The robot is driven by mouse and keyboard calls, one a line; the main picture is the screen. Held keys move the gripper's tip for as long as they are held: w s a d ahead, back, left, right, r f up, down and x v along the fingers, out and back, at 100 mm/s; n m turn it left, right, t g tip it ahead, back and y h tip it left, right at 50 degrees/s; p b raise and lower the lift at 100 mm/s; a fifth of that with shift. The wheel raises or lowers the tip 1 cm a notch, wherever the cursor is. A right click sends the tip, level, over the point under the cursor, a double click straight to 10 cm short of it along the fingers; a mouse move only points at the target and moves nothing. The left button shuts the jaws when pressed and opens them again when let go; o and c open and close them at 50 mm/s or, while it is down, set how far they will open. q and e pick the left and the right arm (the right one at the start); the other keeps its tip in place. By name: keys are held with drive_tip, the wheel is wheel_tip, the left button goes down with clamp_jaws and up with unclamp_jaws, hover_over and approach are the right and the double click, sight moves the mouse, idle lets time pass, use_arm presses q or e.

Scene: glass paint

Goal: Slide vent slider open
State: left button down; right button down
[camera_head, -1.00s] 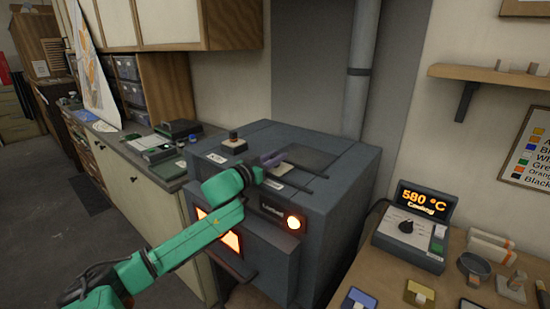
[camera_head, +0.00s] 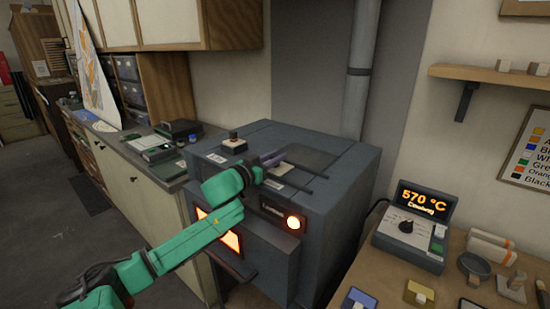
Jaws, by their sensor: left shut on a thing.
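The vent slider (camera_head: 288,168) is on top of the dark grey kiln (camera_head: 338,205), beside a dark flat plate and thin rails. My left arm is green and reaches over the kiln's front edge from the left. My left gripper (camera_head: 271,160) is at the slider and shut on it; its fingertips are small and partly hidden by the wrist. How far the slider stands along its rails is hard to tell. My right gripper is not in view.
A knob (camera_head: 234,142) stands on the kiln's top left. The kiln's front has a glowing window (camera_head: 231,240) and a lit round lamp (camera_head: 293,222). A controller (camera_head: 415,228) reading 570 °C sits on the right bench. A flue pipe (camera_head: 360,90) rises behind.

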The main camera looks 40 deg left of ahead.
sight(298, 178)
use_arm(q)
drive_tip(key=shift+d, duration=0.1)
idle(0.3)
drive_tip(key=d, duration=0.8)
drive_tip(key=shift+d, duration=0.1)
drive_tip(key=shift+a+f, duration=0.15)
drive_tip(key=shift+a, duration=0.05)
drive_tip(key=c, duration=0.7)
unclamp_jaws()
drive_tip(key=shift+d, duration=0.3)
drive_tip(key=shift+s, duration=0.15)
drive_tip(key=s+p, duration=0.1)
drive_tip(key=s, duration=1.3)
drive_tip(key=shift+s+d, duration=0.1)
drive_tip(key=shift+d, duration=0.05)
